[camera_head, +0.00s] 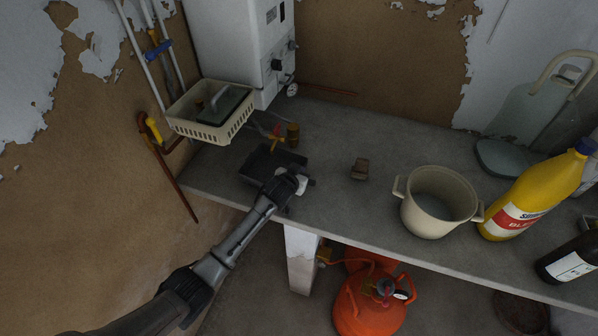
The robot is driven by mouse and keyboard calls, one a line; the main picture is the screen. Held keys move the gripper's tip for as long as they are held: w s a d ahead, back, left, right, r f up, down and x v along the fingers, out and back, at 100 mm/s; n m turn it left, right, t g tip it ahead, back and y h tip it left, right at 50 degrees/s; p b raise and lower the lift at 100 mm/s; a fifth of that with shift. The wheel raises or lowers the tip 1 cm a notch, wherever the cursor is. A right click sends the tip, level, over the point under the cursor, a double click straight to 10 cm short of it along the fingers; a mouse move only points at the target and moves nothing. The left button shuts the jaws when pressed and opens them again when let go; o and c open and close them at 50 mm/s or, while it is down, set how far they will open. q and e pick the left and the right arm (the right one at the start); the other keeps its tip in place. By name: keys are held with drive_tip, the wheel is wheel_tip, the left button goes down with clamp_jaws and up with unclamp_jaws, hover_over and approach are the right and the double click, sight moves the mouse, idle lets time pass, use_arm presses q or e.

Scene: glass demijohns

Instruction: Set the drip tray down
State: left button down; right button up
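The drip tray (262,160) is a small, dark, shallow rectangular tray. It is at or just above the grey bench top, left of the middle; I cannot tell whether it touches the bench. My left arm comes in from the lower left. My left gripper (290,180) is at the tray's near right edge and looks shut on it. The dark fingers blend with the dark tray, so the exact contact is hard to see. My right gripper is not in view.
An orange gas cylinder (365,310) is below.

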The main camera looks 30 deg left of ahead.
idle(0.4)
use_arm(q)
drive_tip(key=shift+p, duration=0.3)
idle(0.6)
drive_tip(key=shift+f, duration=0.1)
drive_tip(key=c, duration=1.8)
unclamp_jaws()
drive_tip(key=o, duration=0.5)
